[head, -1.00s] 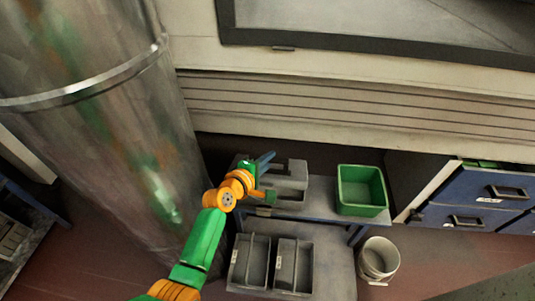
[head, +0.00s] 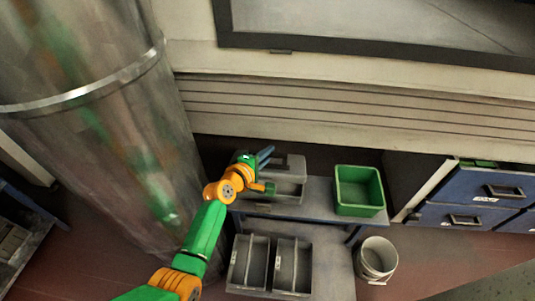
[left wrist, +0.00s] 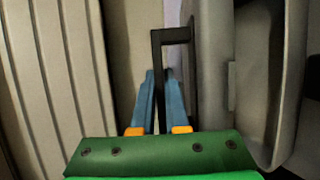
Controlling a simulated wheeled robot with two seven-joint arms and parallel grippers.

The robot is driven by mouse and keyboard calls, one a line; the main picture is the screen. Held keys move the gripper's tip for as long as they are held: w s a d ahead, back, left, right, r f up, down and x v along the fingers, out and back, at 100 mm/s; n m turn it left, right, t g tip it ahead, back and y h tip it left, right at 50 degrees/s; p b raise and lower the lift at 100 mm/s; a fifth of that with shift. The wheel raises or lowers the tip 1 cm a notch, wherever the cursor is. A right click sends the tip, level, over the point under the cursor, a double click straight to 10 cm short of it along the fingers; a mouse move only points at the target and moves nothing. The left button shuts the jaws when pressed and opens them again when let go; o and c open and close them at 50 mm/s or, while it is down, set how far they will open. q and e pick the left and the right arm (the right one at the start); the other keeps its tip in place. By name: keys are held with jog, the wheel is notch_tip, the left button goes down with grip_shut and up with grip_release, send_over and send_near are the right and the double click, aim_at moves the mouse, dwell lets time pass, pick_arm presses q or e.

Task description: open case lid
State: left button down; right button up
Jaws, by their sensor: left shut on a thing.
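The grey case (head: 287,202) stands on the blue-edged table, and its grey lid (head: 292,165) shows behind the body, raised, with part of the inside in view. My left gripper (head: 266,157) is at the lid's left side. In the left wrist view my blue fingers (left wrist: 161,95) are shut on a thin black handle (left wrist: 172,37). Grey case surfaces fill the right of that view; how far the lid is tilted is hard to tell. My right gripper is not in view.
A green bin (head: 360,190) stands on the table to the right of the case. Two grey trays (head: 270,290) lie on a lower surface in front. A white bucket (head: 376,262) and blue drawers (head: 475,190) are on the right. A large metal duct (head: 110,130) rises close on the left.

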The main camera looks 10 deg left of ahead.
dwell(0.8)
pick_arm(q)
jog(key=c, duration=0.9)
grip_release()
jog(key=p+v, duration=0.3)
jog(key=shift+s+a+r+p, duration=0.15)
jog(key=shift+s+r+p, duration=0.1)
jog(key=shift+r+p, duration=0.05)
jog(key=p+v, duration=0.1)
jog(key=v, duration=0.1)
jog(key=p+v, duration=0.1)
jog(key=v, duration=0.1)
jog(key=shift+s+a+f+p, duration=0.15)
jog(key=shift+s+p, duration=0.15)
jog(key=shift+p, duration=0.05)
jog(key=shift+p+v, duration=0.9)
jog(key=shift+v, duration=2.6)
